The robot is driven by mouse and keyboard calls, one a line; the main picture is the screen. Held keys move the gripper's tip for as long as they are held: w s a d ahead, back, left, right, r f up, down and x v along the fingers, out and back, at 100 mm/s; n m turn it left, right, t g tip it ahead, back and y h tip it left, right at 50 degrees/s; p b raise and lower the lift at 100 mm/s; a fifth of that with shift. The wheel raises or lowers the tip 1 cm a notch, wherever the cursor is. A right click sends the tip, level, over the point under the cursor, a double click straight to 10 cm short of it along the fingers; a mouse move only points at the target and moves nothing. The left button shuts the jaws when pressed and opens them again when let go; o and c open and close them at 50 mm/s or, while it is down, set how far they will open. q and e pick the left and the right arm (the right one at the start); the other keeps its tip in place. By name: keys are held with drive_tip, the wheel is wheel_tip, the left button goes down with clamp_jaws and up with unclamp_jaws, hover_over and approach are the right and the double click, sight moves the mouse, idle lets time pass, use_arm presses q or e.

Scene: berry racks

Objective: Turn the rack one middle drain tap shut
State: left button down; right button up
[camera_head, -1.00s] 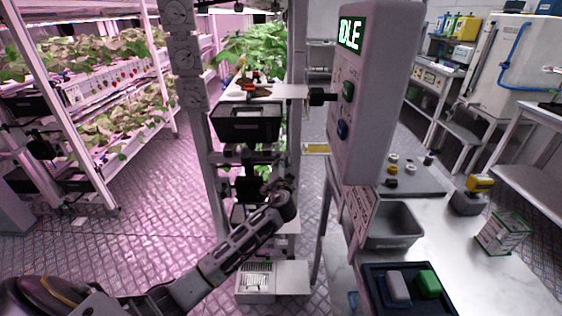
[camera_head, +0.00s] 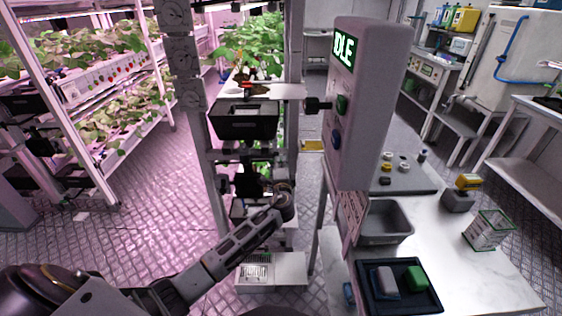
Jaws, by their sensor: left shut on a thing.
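My left arm comes in from the lower left and bends up at the rack in the centre. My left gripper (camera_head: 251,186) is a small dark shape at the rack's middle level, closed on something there. That thing is at the place of the middle drain tap, but the fingers and the tap are hidden or too small to make out. The rack (camera_head: 203,165) has a pale upright post and stands in front of me, with a small red part (camera_head: 247,86) at its upper shelf. My right gripper is not in view.
A grey control box (camera_head: 362,105) reading IDLE stands right of the rack. A white table (camera_head: 470,270) on the right holds a grey bin (camera_head: 386,236) and a dark tray (camera_head: 363,294). A planted rack (camera_head: 60,75) stands left. The floor between the racks is clear.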

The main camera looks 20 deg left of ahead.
use_arm(q)
drive_tip(key=shift+f+m, duration=0.1)
drive_tip(key=shift+m, duration=0.6)
drive_tip(key=c, duration=1.5)
unclamp_jaws()
drive_tip(key=shift+d, duration=0.1)
drive_tip(key=shift+v, duration=5.95)
drive_tip(key=shift+s+f, duration=0.1)
